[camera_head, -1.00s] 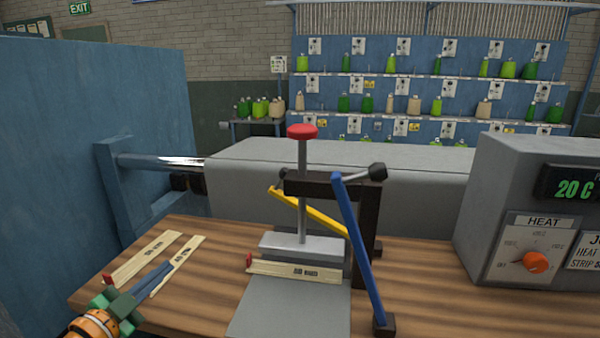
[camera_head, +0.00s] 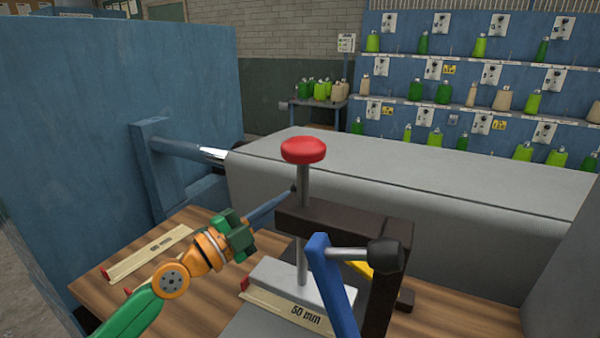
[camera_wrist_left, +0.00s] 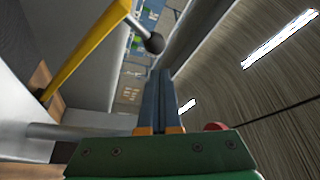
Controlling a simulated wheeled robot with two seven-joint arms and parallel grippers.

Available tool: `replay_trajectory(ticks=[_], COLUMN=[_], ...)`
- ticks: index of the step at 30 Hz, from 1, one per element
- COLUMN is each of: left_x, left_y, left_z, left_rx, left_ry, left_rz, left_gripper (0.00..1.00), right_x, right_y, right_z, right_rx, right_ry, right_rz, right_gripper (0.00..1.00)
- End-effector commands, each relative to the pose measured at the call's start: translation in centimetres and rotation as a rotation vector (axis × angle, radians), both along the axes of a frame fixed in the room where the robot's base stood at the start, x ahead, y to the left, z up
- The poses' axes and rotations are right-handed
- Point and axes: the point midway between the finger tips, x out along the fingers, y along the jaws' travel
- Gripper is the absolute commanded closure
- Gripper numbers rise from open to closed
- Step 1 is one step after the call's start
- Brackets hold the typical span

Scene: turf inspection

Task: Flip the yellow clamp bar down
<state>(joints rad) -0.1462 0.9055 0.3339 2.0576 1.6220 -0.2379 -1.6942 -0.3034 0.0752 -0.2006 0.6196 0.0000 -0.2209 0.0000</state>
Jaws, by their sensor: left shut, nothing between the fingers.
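The yellow clamp bar (camera_head: 362,267) is mostly hidden behind the dark clamp frame (camera_head: 345,225) in the head view; only a short piece of its lower end shows. In the left wrist view the yellow bar (camera_wrist_left: 85,48) runs slanting at upper left and ends in a dark round knob. My left gripper (camera_head: 285,196) is shut and empty. Its blue fingers reach right, to near the red-topped post, and I cannot tell if they touch anything. In the left wrist view the fingers (camera_wrist_left: 164,84) are together, apart from the yellow bar and just below its knob.
A blue bar (camera_head: 330,285) stands at the front of the frame. The post has a red knob (camera_head: 303,149) and a metal block (camera_head: 270,275) over a 50 mm strip (camera_head: 300,310). Another strip (camera_head: 150,253) lies at left on the wooden bench. A grey housing (camera_head: 400,185) stands behind.

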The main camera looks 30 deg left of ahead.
Motion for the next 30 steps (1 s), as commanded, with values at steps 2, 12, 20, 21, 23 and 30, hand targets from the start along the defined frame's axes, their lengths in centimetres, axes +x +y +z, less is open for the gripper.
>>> replay_trajectory(ticks=[2, 12, 20, 21, 23, 30], left_x=[1.4, 4.2, 4.2, 4.2, 4.2, 4.1], left_y=[-0.4, -1.5, -1.5, -1.4, -1.2, 0.9], left_z=[1.4, 1.0, 0.8, 0.6, 0.0, -3.9], left_rx=[-0.005, 0.0, -0.001, -0.003, -0.013, -0.118], left_ry=[-0.004, 0.0, 0.0, -0.001, -0.002, -0.01], left_rz=[0.002, 0.001, 0.001, 0.001, 0.002, 0.003], left_gripper=[1.0, 1.0, 1.0, 1.0, 1.0, 1.0], right_x=[0.0, 0.1, 0.2, 0.2, 0.2, 0.3], right_y=[0.0, -0.1, -0.3, -0.3, -0.4, -0.4], right_z=[2.0, 3.2, 3.0, 2.7, 1.7, -5.6], right_rx=[0.0, -0.003, -0.005, -0.005, -0.005, -0.006], right_ry=[0.0, -0.003, -0.004, -0.004, -0.004, -0.005], right_rz=[0.0, 0.001, 0.001, 0.001, 0.001, 0.001], right_gripper=[0.59, 0.59, 0.59, 0.59, 0.59, 0.59])
